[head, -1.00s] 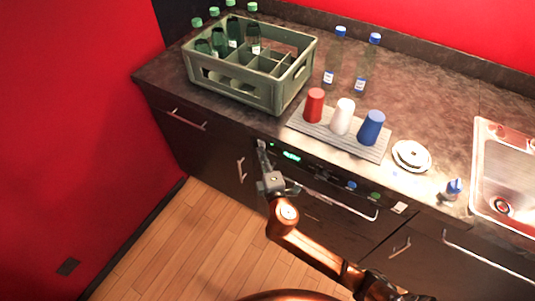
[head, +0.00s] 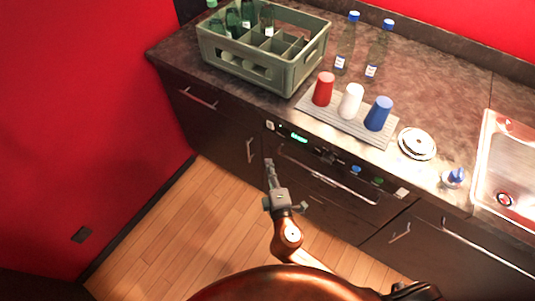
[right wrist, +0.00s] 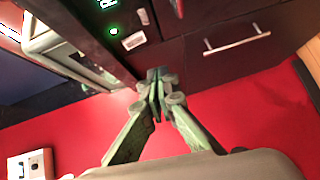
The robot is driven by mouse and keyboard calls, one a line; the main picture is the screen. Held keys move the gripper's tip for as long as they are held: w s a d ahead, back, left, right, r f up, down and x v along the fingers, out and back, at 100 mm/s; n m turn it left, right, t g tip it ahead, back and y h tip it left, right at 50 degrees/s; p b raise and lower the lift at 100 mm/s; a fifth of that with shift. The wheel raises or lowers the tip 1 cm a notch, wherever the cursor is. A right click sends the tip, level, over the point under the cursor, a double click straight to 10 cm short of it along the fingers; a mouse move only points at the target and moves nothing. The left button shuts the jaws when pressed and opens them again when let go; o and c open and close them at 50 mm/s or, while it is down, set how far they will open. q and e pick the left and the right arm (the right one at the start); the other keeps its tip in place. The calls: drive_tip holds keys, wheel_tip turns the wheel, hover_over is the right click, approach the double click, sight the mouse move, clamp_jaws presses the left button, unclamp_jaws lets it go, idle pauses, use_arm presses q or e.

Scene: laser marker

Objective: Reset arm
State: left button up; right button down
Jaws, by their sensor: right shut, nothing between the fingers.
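My right gripper (head: 269,165) is shut and empty in the head view, hanging in front of the dark cabinet fronts, below the counter edge and left of the oven handle. In the right wrist view its two fingers (right wrist: 157,92) meet at the tips with nothing between them. Behind them show the red wall, a drawer front and part of the oven panel with its green display. My left gripper is not in view.
The counter (head: 415,105) holds a green bottle crate (head: 245,65), a grey mat (head: 308,103) with red, white and blue cups, two blue-capped bottles, a white plate (head: 416,143) and a sink (head: 500,180). The oven handle (head: 330,175) projects nearby. The wooden floor (head: 190,225) is clear.

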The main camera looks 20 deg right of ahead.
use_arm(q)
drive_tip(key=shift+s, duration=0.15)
use_arm(e)
drive_tip(key=shift+s, duration=0.4)
